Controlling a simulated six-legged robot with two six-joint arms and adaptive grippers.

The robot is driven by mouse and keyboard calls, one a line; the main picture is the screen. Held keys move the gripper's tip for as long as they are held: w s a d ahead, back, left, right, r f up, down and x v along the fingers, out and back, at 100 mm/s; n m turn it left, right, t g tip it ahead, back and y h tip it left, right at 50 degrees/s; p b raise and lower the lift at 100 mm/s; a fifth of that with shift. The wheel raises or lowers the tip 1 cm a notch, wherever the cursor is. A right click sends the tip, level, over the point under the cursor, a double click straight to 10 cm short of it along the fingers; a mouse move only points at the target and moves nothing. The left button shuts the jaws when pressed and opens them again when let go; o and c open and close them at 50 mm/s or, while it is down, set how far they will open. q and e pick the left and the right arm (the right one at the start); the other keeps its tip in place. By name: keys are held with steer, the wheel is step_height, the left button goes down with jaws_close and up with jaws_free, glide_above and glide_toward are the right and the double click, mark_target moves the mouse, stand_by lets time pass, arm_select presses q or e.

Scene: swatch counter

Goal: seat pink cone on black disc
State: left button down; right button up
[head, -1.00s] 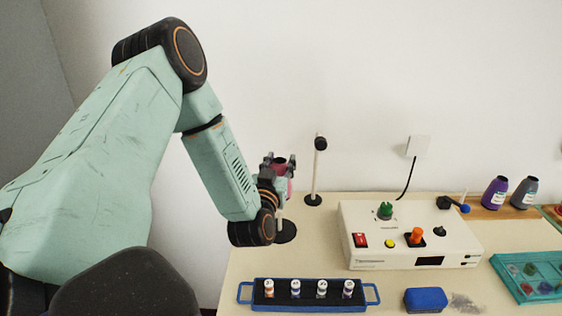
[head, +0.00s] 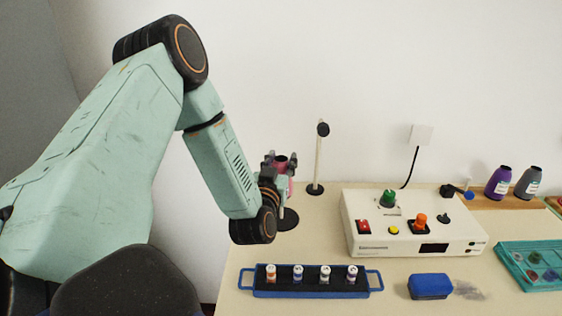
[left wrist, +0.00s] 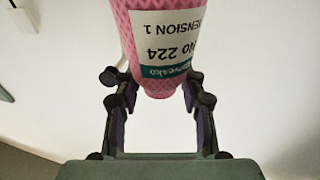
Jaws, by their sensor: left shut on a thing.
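A black disc (head: 288,220) lies on the counter just below the cone in the head view. The gripper and forearm hide part of the disc. The gap between cone and disc cannot be judged exactly. The disc does not show in the left wrist view. My right gripper is not in view.
A thin pole (head: 319,158) on a black base stands close right of the gripper. A white control box (head: 375,238) is farther right. A blue-handled rack (head: 310,291) with several vials and a blue block (head: 430,287) lie in front. A wall is behind.

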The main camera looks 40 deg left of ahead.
arm_select(q)
steer(key=shift+w+a+f, duration=0.1)
steer(key=shift+w+f, duration=0.15)
steer(key=shift+f, duration=0.4)
steer(key=shift+f+b, duration=0.15)
steer(key=shift+b, duration=0.25)
steer(key=shift+s+f+b, duration=0.25)
steer(key=shift+f+b, duration=0.1)
steer(key=shift+b, duration=0.1)
steer(key=shift+w+f+b, duration=0.2)
steer(key=shift+f+b, duration=0.2)
steer(key=shift+f, duration=0.3)
steer(key=shift+s+f+b, duration=0.15)
steer(key=shift+f+b, duration=0.4)
steer(key=shift+b, duration=0.05)
steer(key=shift+f+b, duration=0.4)
steer(key=shift+f, duration=0.25)
steer(key=shift+f+b, duration=0.9)
steer(key=shift+f, duration=0.2)
steer(key=shift+r, duration=0.1)
